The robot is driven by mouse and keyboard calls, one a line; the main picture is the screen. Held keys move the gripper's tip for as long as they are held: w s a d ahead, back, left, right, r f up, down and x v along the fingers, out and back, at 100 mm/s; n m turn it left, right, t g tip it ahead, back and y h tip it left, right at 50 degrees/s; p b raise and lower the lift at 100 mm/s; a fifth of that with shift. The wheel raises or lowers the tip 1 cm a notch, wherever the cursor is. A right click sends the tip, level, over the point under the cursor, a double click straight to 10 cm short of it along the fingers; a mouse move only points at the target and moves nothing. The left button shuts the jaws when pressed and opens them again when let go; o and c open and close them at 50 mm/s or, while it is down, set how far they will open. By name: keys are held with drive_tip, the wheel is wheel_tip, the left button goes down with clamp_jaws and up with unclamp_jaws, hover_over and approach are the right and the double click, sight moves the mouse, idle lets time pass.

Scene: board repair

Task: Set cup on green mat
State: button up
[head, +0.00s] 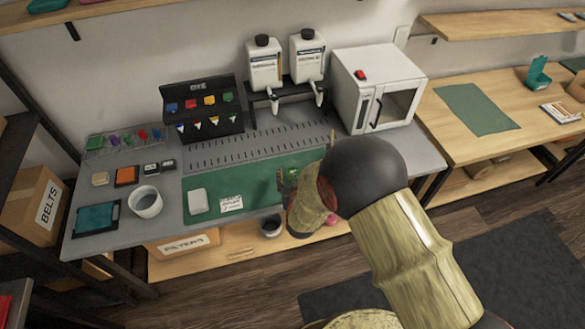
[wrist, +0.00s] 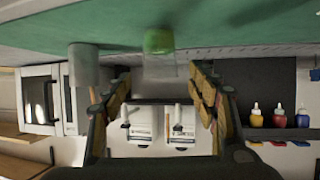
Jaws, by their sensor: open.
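A pale grey cup (head: 145,201) stands upright on the grey bench at the left in the head view. A green mat (head: 260,188) covers the bench's front middle, and a smaller green mat (head: 477,108) lies on the wooden table at the right. The wrist view is upside down, with a green surface (wrist: 240,22) along its top. A clear cylinder with a green part (wrist: 159,42) stands there between and beyond my fingers. A second clear cylinder (wrist: 84,66) stands to its left. My gripper (wrist: 160,76) is open; my arm mostly hides it in the head view.
A white card (head: 231,203) and a pale block (head: 198,201) lie on the bench mat. Dispenser bottles (head: 264,65), a white oven-like box (head: 376,88) and a dye rack (head: 200,108) stand behind. A dark cup-like container (head: 271,226) sits below the bench front.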

drive_tip(key=s+d+r+g+y, duration=0.15)
drive_tip(key=s+d+r, duration=0.3)
drive_tip(key=r, duration=0.75)
drive_tip(key=s+d+r+g+h, duration=0.1)
drive_tip(key=s+d+r+g, duration=0.3)
drive_tip(key=r, duration=0.8)
drive_tip(key=s+d+r, duration=0.3)
drive_tip(key=s, duration=0.5)
drive_tip(key=s+d+r+g+h, duration=0.1)
drive_tip(key=s+d+r, duration=0.2)
drive_tip(key=s, duration=0.5)
drive_tip(key=s+d+r+m, duration=0.1)
drive_tip(key=s+d+r, duration=0.2)
drive_tip(key=s, duration=0.5)
drive_tip(key=shift+d+g+h+p, duration=0.35)
drive_tip(key=shift+d+p, duration=0.1)
drive_tip(key=shift+d, duration=0.35)
